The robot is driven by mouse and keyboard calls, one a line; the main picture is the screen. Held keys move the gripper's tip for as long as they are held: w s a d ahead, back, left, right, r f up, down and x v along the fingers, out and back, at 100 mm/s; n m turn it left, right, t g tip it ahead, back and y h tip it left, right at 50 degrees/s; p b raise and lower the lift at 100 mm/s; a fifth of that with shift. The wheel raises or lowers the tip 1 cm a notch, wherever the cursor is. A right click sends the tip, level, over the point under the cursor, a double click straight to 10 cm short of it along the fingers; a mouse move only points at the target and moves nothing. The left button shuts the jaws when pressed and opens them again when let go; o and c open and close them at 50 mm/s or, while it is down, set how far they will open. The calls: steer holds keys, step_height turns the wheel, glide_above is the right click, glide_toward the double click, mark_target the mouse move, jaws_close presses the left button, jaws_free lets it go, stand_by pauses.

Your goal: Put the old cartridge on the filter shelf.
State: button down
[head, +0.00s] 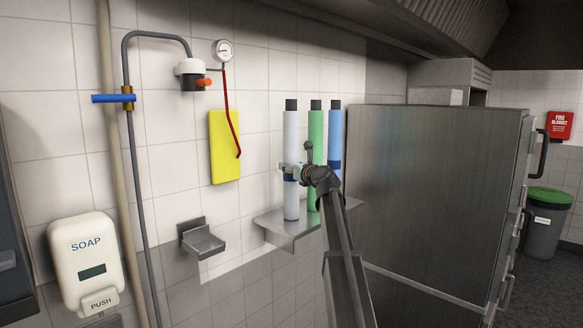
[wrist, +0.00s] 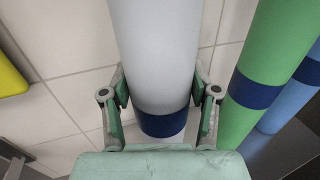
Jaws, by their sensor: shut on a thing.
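A white cartridge (head: 291,140) with a dark cap and a blue band low on its body stands upright in my gripper (head: 292,172). I take it to be the old cartridge. In the wrist view, the white cartridge (wrist: 155,50) is between the two green fingers of my gripper (wrist: 161,90), which is shut on it. Its lower end is over the left part of the steel filter shelf (head: 282,233); I cannot tell whether it touches the shelf. A green cartridge (head: 315,130) and a blue cartridge (head: 335,130) stand on the shelf to its right.
A filter head (head: 191,68) with an orange lever and a gauge (head: 223,50) is on the wall, with nothing fitted below it. A small empty steel bracket (head: 204,242), a yellow sheet (head: 224,148) and a soap dispenser (head: 86,262) are left. A steel cabinet (head: 435,190) stands right.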

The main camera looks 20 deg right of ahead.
steer(key=shift+c, duration=1.4)
jaws_free()
steer(key=s+d+b, duration=0.1)
steer(key=s+b, duration=0.1)
steer(key=s, duration=1)
steer(key=shift+b, duration=0.35)
